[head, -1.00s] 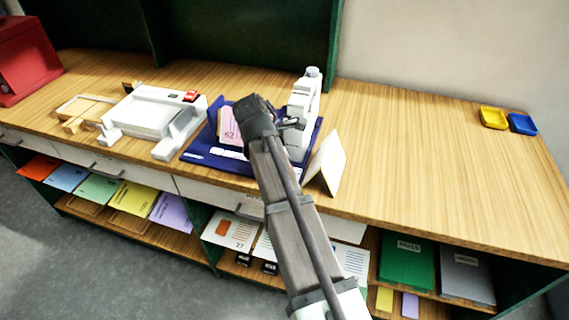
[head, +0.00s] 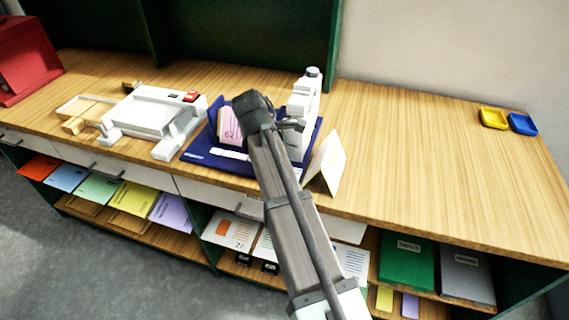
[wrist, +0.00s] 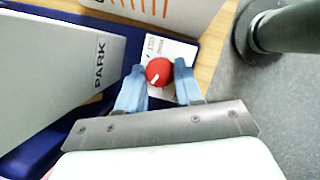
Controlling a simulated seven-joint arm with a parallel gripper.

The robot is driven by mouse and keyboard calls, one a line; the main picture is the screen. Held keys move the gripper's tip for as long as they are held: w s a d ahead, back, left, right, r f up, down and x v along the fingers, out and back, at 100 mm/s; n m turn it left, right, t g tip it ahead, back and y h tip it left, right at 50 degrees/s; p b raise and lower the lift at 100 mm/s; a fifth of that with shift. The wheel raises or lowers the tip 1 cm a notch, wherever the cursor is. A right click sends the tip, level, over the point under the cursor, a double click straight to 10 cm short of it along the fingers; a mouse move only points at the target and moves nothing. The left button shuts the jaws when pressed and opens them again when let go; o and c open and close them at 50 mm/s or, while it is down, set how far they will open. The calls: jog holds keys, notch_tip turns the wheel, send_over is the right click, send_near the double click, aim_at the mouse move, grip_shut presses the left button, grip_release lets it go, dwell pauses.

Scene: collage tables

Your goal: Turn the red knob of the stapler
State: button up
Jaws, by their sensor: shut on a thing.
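The red knob (wrist: 159,71) with a white pointer line shows in the wrist view, in front of a white label with small print. The pointer line runs toward the lower left. My gripper (wrist: 161,78) has its two light-blue fingers shut on the knob, one on each side. The stapler (head: 301,105) is the tall white device on a dark blue base (head: 205,158) in the head view. My gripper is at its front there, and the knob is hidden behind my arm.
A white machine with a red switch (head: 191,96) stands to the left. A cream card (head: 326,163) stands at the base's right. Yellow (head: 493,118) and blue (head: 522,124) trays lie far right. The wooden top (head: 430,160) between is clear.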

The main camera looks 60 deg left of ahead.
jog(key=shift+a+m+h, duration=0.1)
jog(key=shift+m+h, duration=0.4)
jog(key=shift+m, duration=0.7)
jog(key=o, duration=1)
jog(key=shift+v, duration=3.75)
jog(key=shift+w+r, duration=0.1)
jog(key=shift+w, duration=0.05)
